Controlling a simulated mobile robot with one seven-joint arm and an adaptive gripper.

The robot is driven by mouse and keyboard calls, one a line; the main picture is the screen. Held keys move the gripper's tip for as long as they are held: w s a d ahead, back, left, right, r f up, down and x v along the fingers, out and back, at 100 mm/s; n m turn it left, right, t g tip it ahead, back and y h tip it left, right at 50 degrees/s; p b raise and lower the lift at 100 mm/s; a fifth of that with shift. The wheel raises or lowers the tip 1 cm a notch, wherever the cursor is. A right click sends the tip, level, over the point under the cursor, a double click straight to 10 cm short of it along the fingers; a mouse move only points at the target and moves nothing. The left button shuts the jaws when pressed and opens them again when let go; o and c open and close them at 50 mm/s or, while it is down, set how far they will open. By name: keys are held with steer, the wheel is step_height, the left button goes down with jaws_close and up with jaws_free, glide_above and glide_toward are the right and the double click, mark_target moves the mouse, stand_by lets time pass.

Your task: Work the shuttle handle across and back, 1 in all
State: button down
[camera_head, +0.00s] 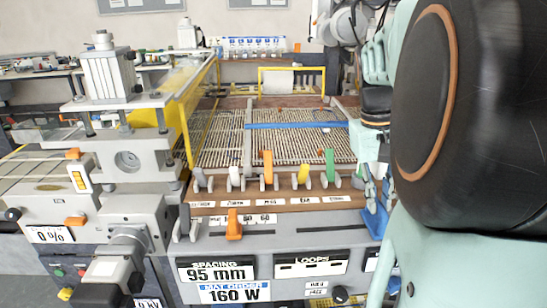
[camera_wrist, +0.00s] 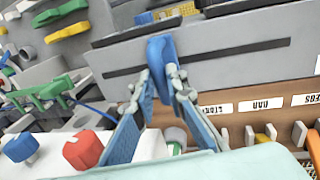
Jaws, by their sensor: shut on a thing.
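The shuttle handle appears to be the upright blue handle (camera_wrist: 161,52), which stands between my fingertips in the wrist view. In the head view it shows as a blue piece (camera_head: 374,222) at the right end of the machine's front panel. My gripper (camera_wrist: 163,85) is shut on this handle, with one blue-padded finger on each side. In the head view my gripper (camera_head: 371,190) is small and partly hidden by my large arm link. A long blue bar (camera_head: 293,125) lies across the ribbed mesh bed (camera_head: 220,150). The handle's base is hard to make out.
A row of levers, among them orange (camera_head: 267,167), yellow (camera_head: 303,171) and green (camera_head: 330,165), stands left of my gripper. An orange lever (camera_head: 234,225) sits on the front panel. In the wrist view, red (camera_wrist: 83,150) and blue (camera_wrist: 20,148) knobs are close by at lower left.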

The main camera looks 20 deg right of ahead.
steer(key=c, duration=1.9)
jaws_free()
steer(key=shift+c, duration=0.2)
steer(key=shift+r, duration=0.1)
step_height(320, 180, up, 12)
steer(key=a, duration=0.2)
steer(key=shift+w+a, duration=0.15)
steer(key=shift+w, duration=0.2)
